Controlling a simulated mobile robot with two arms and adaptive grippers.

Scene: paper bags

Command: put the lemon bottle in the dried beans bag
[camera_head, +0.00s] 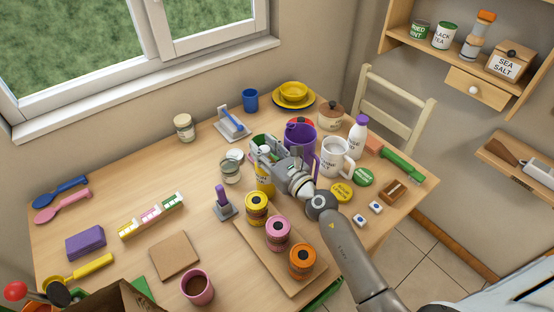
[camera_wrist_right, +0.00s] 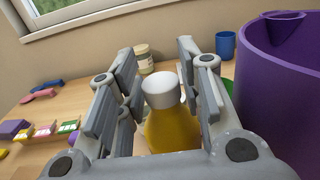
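The yellow bottle with a white cap (camera_wrist_right: 172,122), which looks like the lemon bottle, stands between the fingers of my right gripper (camera_wrist_right: 165,95) in the right wrist view. The fingers are spread on both sides of it, with a gap visible at the left. In the head view my right gripper (camera_head: 268,152) is over the table, and part of the yellow bottle (camera_head: 264,186) shows below it. A brown open-topped paper bag (camera_head: 122,299) is cut off at the bottom left edge; no label is readable on it. My left gripper is not in view.
A purple pitcher (camera_head: 301,136) stands close to the right of the gripper, with a white mug (camera_head: 336,158) beyond. A glass jar (camera_head: 231,171) and a purple-handled stamp (camera_head: 222,202) are at the left. Several striped jars stand on a wooden board (camera_head: 256,248) in front.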

